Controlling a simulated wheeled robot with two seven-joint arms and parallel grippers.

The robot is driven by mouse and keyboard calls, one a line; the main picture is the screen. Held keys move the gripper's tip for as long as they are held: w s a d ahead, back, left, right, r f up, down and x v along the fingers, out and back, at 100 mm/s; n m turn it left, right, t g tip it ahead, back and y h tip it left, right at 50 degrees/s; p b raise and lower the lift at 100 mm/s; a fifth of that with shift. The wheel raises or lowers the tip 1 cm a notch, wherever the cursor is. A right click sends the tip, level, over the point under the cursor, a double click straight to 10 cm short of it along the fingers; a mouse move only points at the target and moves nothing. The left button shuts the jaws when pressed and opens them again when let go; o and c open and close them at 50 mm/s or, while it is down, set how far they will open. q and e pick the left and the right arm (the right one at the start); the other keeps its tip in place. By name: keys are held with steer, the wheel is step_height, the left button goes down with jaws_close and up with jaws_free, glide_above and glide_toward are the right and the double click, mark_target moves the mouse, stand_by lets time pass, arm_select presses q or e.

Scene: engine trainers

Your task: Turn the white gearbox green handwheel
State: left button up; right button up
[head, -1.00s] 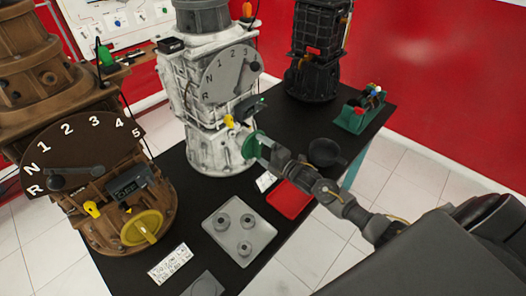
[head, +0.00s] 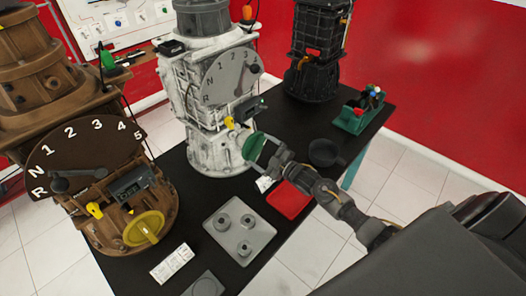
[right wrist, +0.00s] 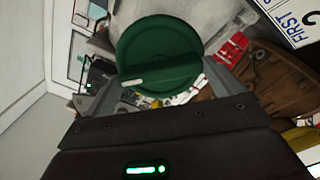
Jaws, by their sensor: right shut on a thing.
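The white gearbox (head: 205,120) stands upright on the black table, with a grey numbered dial (head: 231,75) on its front. Its green handwheel (head: 252,146) is low on the front, partly covered by my right gripper (head: 266,151). In the right wrist view the handwheel (right wrist: 155,45) is a dark green disc with a raised bar across it, lying between the fingers of my right gripper (right wrist: 158,85). The right gripper is shut on the handwheel. My left gripper is not in view.
A brown gearbox (head: 90,190) with a yellow handwheel (head: 144,228) stands at left, a black one (head: 312,70) behind. A grey tray (head: 222,241), a red tray (head: 290,201) and a green holder (head: 356,118) are on the table (head: 190,216).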

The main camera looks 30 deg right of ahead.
steer(key=m+p, duration=0.1)
steer(key=m, duration=0.4)
steer(key=shift+m, duration=0.3)
steer(key=m+p, duration=0.2)
steer(key=m, duration=0.3)
steer(key=shift+m, duration=0.3)
steer(key=o, duration=0.7)
steer(key=shift+c, duration=0.2)
steer(key=b+v, duration=0.2)
steer(key=v, duration=0.8)
steer(key=shift+s, duration=0.35)
steer(key=shift+d, duration=0.15)
